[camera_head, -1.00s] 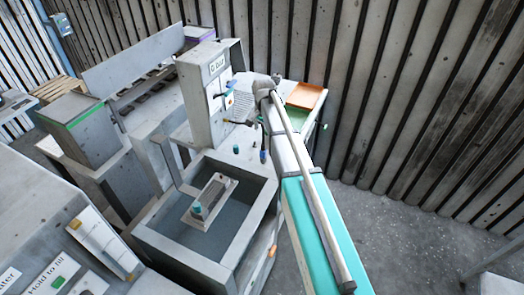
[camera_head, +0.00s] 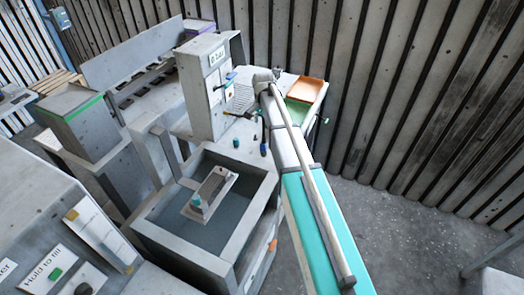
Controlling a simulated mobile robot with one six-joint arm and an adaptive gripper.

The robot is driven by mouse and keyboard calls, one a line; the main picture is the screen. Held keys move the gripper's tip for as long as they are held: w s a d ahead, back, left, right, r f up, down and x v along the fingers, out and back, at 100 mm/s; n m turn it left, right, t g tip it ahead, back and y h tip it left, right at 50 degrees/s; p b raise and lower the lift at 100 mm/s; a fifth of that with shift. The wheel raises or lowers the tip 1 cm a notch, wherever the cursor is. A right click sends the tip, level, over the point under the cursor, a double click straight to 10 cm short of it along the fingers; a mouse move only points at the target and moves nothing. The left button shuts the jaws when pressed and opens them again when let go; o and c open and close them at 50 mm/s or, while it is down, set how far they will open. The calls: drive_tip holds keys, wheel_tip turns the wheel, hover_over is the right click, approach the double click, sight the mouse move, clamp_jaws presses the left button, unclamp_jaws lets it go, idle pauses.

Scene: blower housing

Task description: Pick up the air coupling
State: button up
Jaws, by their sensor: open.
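A small blue piece (camera_head: 263,149) with a dark upright part above it shows beside my arm at the bench top; it may be the air coupling, but it is too small to be sure. A short dark green-topped piece (camera_head: 236,142) stands on the bench left of it. My arm reaches over the bench from the lower right. My gripper (camera_head: 240,115) seems to be the small dark shape in front of the grey upright cabinet, above and left of the blue piece. It is open, and I see nothing held. Fine finger detail is too small to make out.
An open grey basin (camera_head: 252,213) in front holds a metal part with a teal knob (camera_head: 196,201). The grey cabinet (camera_head: 205,95) stands behind. Orange (camera_head: 306,89) and green (camera_head: 297,113) trays lie at the back right. A button console (camera_head: 50,225) fills the lower left.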

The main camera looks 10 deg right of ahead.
sight(264, 143)
drive_tip(key=shift+f+b, duration=2.85)
drive_tip(key=shift+f, duration=0.35)
drive_tip(key=shift+f, duration=0.1)
drive_tip(key=shift+d+f+b, duration=0.1)
drive_tip(key=shift+f+b, duration=2.4)
drive_tip(key=shift+b, duration=0.1)
clamp_jaws()
